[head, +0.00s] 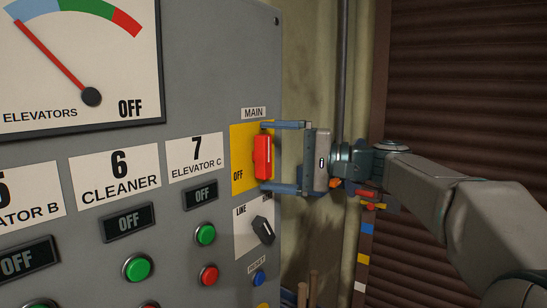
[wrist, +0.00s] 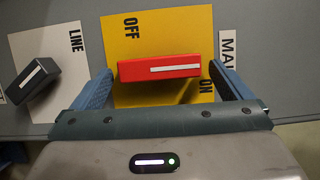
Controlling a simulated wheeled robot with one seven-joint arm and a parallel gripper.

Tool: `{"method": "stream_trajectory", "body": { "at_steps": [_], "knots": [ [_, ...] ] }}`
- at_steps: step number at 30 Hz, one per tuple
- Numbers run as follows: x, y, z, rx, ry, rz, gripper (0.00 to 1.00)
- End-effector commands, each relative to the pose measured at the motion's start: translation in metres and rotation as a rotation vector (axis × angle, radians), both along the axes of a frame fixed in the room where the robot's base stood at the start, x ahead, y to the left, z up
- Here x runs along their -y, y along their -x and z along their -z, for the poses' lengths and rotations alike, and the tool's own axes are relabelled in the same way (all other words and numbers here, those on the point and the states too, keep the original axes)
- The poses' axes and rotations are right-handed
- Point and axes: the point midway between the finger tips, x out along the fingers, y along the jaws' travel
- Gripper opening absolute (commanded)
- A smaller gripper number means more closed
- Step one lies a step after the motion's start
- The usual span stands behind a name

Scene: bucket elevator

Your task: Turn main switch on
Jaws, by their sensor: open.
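The main switch is a red knob (head: 262,157) with a white line, on a yellow plate (head: 238,184) under a MAIN label (head: 254,113) on the grey panel. In the head view the knob stands upright. In the wrist view the red knob (wrist: 160,67) lies across the picture, between the words OFF and ON. My gripper (head: 268,156) is open, with one blue finger above the knob and one below it. In the wrist view the fingers of my gripper (wrist: 160,88) are on either side of the knob; I cannot tell whether they touch it.
A black LINE selector knob (head: 263,229) sits just below the main switch. A blue RESET button (head: 258,278) and green and red buttons are lower on the panel. A gauge (head: 75,60) is at upper left. A brown shutter (head: 470,80) stands to the right.

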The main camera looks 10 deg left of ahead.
Motion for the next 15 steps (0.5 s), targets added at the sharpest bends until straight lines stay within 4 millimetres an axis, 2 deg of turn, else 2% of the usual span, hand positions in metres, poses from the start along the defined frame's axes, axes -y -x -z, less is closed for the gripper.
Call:
{"method": "stream_trajectory", "body": {
  "at_steps": [5,15],
  "knots": [
    [0.028,-0.001,0.002,0.001,0.000,0.006,0.98],
    [0.104,-0.001,0.002,0.000,0.000,0.006,0.98]
  ]
}}
